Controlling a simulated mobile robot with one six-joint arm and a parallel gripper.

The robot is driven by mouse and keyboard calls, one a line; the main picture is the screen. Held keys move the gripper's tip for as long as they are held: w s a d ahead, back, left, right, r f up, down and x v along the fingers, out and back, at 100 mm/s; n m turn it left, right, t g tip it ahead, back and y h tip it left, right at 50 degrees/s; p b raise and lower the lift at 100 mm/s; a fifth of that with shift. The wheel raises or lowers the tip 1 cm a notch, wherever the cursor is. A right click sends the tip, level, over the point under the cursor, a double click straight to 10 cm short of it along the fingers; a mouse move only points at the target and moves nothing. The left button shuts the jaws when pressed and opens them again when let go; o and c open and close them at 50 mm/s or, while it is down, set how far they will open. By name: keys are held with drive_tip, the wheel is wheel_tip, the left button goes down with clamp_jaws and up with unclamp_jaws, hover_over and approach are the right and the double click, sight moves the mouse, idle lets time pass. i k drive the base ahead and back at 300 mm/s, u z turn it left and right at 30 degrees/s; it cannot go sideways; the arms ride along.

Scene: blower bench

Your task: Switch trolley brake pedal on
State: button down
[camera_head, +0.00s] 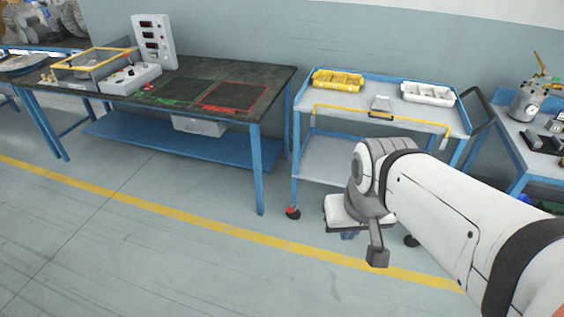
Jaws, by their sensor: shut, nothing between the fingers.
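The blue-framed trolley (297,150) stands right of centre against the wall. A small red piece (292,209) shows at the dark caster under its front left leg; it looks like the brake pedal, but is too small to tell its position. My white arm reaches in from the lower right and covers much of the trolley's lower right side. My gripper (376,257) is shut and empty, pointing down over the floor in front of the trolley. It is apart from the red piece, to its right. Another dark caster (411,240) shows partly behind my arm.
A yellow bin (338,80) and a white bin (428,94) sit on the trolley's top, behind a yellow rail. A dark-topped workbench (270,84) stands left, and another bench (515,135) stands right. A yellow floor line (190,222) crosses in front. The floor at left is clear.

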sight(289, 210)
drive_tip(key=u, duration=0.3)
drive_tip(key=i, duration=1.4)
drive_tip(key=z, duration=0.4)
